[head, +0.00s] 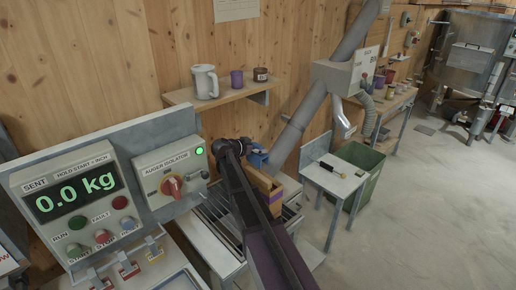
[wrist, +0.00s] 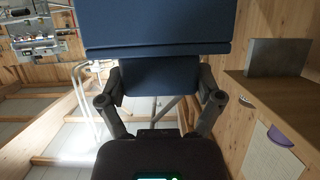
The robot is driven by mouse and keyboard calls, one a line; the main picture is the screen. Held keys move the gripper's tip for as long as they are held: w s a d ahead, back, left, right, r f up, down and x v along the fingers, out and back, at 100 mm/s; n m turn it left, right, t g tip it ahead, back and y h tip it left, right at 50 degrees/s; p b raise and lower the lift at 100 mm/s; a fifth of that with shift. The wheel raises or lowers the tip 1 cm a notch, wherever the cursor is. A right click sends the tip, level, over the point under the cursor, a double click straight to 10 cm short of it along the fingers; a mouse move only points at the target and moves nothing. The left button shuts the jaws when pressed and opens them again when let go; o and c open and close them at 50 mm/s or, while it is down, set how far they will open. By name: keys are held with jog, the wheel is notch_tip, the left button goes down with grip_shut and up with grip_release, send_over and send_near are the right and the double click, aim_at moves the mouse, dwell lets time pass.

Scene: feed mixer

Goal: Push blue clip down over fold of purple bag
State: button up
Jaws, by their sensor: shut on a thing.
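The blue clip (head: 258,157) is held at the end of my arm in the head view. In the wrist view the clip (wrist: 158,75) fills the top middle, between the two fingers of my gripper (wrist: 160,100), which is shut on it. A tan bag with a purple band (head: 267,190) stands just below and right of the clip in the head view, partly hidden by my arm. I cannot tell whether the clip touches the bag's fold. A purple half-round patch (wrist: 280,136) shows at the right of the wrist view; I cannot tell what it belongs to.
A scale display (head: 75,196) and an auger isolator panel (head: 170,175) stand at the left. A shelf with a jug and cups (head: 218,95) is on the wall behind. A small white table (head: 334,180) and green bin (head: 362,158) stand right. Open floor lies farther right.

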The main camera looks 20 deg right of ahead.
aim_at(254, 154)
jog(key=shift+f+b, duration=4.8)
jog(key=shift+f, duration=0.1)
jog(key=shift+f, duration=0.15)
jog(key=o, duration=0.7)
jog(key=shift+a, duration=0.1)
jog(key=shift+r, duration=0.35)
jog(key=shift+r+p, duration=3.15)
jog(key=shift+p, duration=0.2)
